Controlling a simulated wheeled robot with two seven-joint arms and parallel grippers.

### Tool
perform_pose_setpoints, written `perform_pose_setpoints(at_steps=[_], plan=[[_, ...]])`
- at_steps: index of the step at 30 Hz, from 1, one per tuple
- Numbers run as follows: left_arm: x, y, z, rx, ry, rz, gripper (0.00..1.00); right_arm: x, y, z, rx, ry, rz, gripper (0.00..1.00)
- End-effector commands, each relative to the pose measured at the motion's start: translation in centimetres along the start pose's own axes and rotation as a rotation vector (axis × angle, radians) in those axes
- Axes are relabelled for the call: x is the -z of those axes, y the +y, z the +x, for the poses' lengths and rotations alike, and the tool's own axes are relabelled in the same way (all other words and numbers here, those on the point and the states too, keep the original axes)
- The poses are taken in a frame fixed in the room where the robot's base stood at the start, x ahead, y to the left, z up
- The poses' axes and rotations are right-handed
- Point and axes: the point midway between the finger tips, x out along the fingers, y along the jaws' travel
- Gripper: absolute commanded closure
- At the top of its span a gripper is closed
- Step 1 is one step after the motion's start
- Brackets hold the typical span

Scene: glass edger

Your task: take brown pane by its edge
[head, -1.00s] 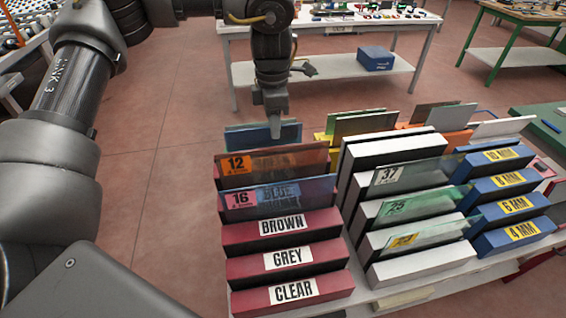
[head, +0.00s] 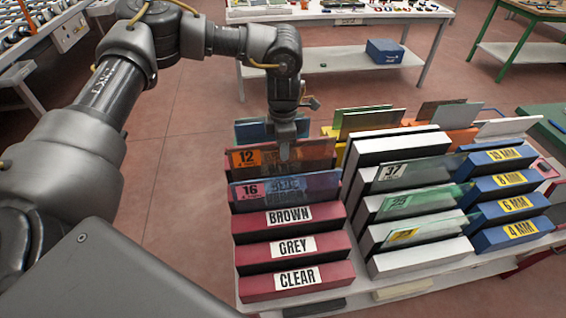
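The brown pane (head: 312,153) stands in the red rack at the left, behind the blue pane (head: 306,187), and carries an orange label reading 12. The blue pane carries a pink label reading 16. My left gripper (head: 285,154) points down at the brown pane's top edge, near its middle. A finger shows in front of the pane; what lies behind the pane is hidden, and I cannot tell whether the fingers are open or shut on it. My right gripper is out of view.
Red rack blocks marked BROWN (head: 333,213), GREY and CLEAR stand in front. White racks with greenish panes (head: 417,202) and blue blocks marked in MM (head: 513,203) stand to the right. Another bluish pane (head: 252,131) stands behind the gripper. Open floor lies left of the racks.

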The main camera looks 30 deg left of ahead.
Motion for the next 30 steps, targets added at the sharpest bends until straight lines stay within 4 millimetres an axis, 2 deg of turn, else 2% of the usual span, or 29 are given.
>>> perform_pose_setpoints(at_steps=[4, 11, 15, 18, 30], plan=[[0.04, -0.02, 1.09, 0.000, 0.001, 0.000, 0.71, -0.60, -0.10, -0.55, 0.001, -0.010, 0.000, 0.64], [0.03, 0.00, 1.26, -0.001, 0.000, 0.000, 0.72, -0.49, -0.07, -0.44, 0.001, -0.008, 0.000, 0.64], [0.04, 0.00, 1.24, -0.001, 0.000, 0.000, 0.91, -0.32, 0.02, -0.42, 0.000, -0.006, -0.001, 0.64], [0.04, 0.01, 1.23, -0.001, 0.000, 0.000, 1.00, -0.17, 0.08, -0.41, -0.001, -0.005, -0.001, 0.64], [0.05, 0.02, 1.20, -0.001, 0.000, 0.000, 1.00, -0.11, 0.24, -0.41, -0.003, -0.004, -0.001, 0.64]])
